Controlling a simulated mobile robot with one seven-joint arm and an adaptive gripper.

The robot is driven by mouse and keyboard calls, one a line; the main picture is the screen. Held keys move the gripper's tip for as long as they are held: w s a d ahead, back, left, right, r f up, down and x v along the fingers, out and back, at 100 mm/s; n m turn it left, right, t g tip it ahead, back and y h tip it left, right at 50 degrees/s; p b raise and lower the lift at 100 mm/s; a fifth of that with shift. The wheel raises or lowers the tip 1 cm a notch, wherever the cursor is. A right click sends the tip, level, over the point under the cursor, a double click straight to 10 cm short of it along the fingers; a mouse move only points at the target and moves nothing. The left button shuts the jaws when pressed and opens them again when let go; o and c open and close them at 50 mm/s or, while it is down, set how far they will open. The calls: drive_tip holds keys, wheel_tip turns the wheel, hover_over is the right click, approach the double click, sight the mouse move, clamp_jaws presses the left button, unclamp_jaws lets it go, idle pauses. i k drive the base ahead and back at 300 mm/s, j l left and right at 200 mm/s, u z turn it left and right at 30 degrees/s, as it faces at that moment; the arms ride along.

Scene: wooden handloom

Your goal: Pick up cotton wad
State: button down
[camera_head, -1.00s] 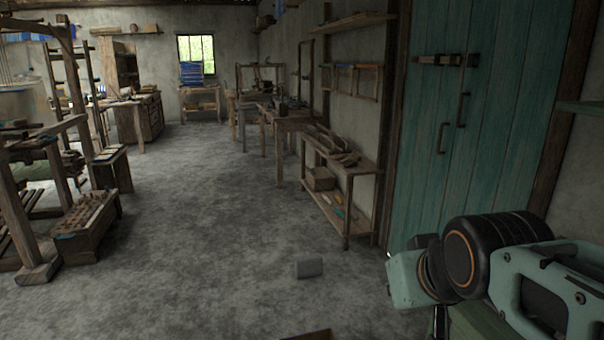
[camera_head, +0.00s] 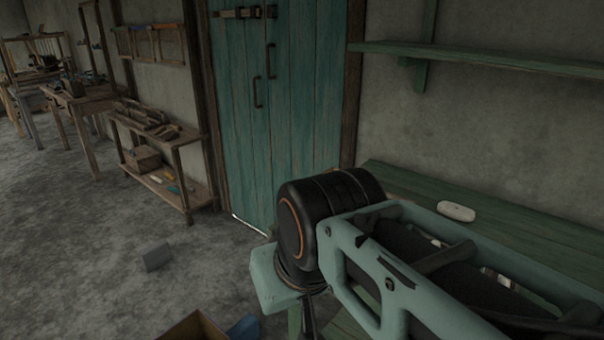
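A small whitish, rounded, oblong object (camera_head: 456,211) lies on the green wooden table at the right; it may be the cotton wad, but I cannot tell for sure. My arm crosses the lower right of the view, in front of this table. A dark part below the arm's pale teal end, perhaps my gripper (camera_head: 307,318), shows only in a small piece at the bottom. Its fingers cannot be made out, and I see nothing held. Part of the tabletop is hidden behind my arm.
The green table (camera_head: 400,180) stands against the wall under a green shelf (camera_head: 480,56). A teal door (camera_head: 240,110) is left of it. A wooden bench (camera_head: 150,150) with tools, a grey block (camera_head: 156,256) and an open box (camera_head: 195,325) are further left. Grey floor at left is mostly clear.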

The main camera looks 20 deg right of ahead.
sight(458, 213)
drive_tip(key=z, duration=1.8)
drive_tip(key=i+j+z, duration=0.15)
drive_tip(key=j+z, duration=0.7)
drive_tip(key=j, duration=0.2)
drive_tip(key=j+z, duration=0.15)
drive_tip(key=j, duration=0.15)
drive_tip(key=k+u, duration=0.1)
drive_tip(key=i+z, duration=0.2)
drive_tip(key=k+j, duration=0.05)
